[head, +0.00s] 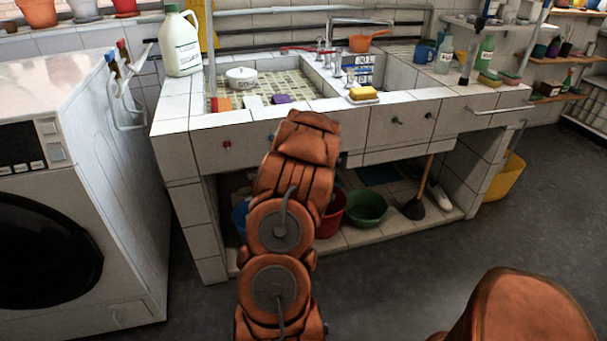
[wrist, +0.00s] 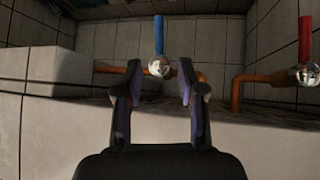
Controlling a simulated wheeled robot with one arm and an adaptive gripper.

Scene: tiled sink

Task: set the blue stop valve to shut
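The blue stop valve has a blue lever handle (wrist: 159,35) and a round silver body (wrist: 158,68) on a copper pipe in the wrist view. The lever points straight up in the picture, crosswise to the pipe running sideways. My gripper (wrist: 160,80) is open, its two dark fingers on either side of the valve body in the picture. Nothing is held, and I see no contact. The remaining depth gap is hard to tell. In the head view my orange arm reaches to the sink front, and the gripper is hidden behind it.
A red-handled valve (wrist: 305,40) stands to the right on the copper pipe (wrist: 258,77). A white tiled ledge (wrist: 55,75) is at the left. Under the sink are a red bucket (head: 332,212), a green basin (head: 367,207) and a plunger (head: 413,208). A washing machine (head: 120,180) stands left.

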